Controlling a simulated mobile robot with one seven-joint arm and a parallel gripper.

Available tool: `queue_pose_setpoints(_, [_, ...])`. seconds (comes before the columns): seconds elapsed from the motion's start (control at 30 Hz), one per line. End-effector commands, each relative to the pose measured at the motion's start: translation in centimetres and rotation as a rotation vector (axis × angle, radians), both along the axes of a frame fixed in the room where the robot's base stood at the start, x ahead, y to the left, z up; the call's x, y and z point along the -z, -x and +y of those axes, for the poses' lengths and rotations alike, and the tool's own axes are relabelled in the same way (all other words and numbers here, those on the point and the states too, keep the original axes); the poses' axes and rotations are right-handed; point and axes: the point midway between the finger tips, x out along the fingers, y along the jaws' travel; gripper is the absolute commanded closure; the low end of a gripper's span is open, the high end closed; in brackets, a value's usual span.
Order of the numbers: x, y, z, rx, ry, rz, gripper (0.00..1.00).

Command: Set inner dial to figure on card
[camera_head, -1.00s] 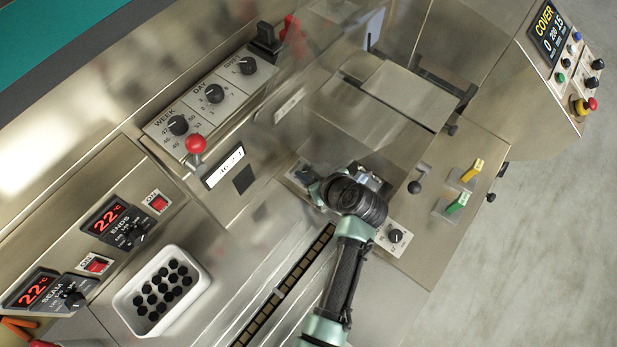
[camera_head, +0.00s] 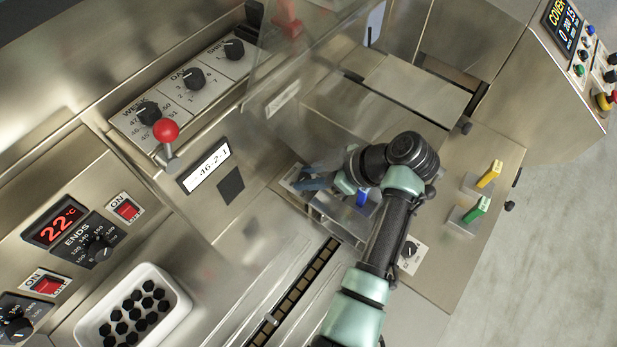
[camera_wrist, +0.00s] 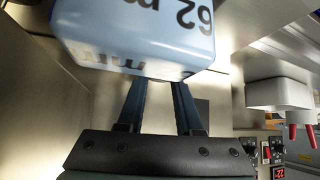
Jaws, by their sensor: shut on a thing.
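My gripper (camera_head: 318,182) reaches left behind the clear guard, low over the machine bed. In the wrist view its two dark blue fingers (camera_wrist: 163,105) run up to a pale blue block (camera_wrist: 145,35) with dark print that looks like "62". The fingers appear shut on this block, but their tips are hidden. A white card (camera_head: 206,169) reading "46-2-1" is on the front panel. Week (camera_head: 149,114), day (camera_head: 194,79) and shift (camera_head: 233,49) dials stand above it.
The clear guard (camera_head: 290,95) has a red-knobbed lever (camera_head: 166,131) at its left. A white tray (camera_head: 170,336) of black pieces is lower left. Green (camera_head: 477,210) and yellow (camera_head: 489,174) handles stand to the right. A chain conveyor (camera_head: 300,285) runs below my gripper.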

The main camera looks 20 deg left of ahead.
Motion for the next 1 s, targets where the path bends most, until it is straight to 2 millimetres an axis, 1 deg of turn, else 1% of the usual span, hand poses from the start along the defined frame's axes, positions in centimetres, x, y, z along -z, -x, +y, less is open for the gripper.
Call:
queue_pose_setpoints(0.03, [0.3, 0.1, -0.2, -0.003, 0.006, 0.005, 1.00])
queue_pose_setpoints(0.43, [0.3, 0.1, -0.2, -0.006, 0.006, 0.007, 1.00])
queue_pose_setpoints(0.47, [0.3, 0.1, -0.2, -0.006, 0.006, 0.007, 0.62])
queue_pose_setpoints(0.5, [0.3, 0.1, -0.2, -0.006, 0.006, 0.007, 0.55])
queue_pose_setpoints(0.53, [0.3, 0.1, -0.2, -0.007, 0.005, 0.006, 0.53])
queue_pose_setpoints(0.83, [0.0, 0.0, -0.2, -0.007, 0.003, 0.003, 0.53])
queue_pose_setpoints(0.93, [-0.5, 0.0, -0.7, -0.006, 0.002, 0.002, 0.53])
queue_pose_setpoints(1.0, [-1.1, 0.1, -1.5, -0.004, 0.002, 0.001, 0.53])
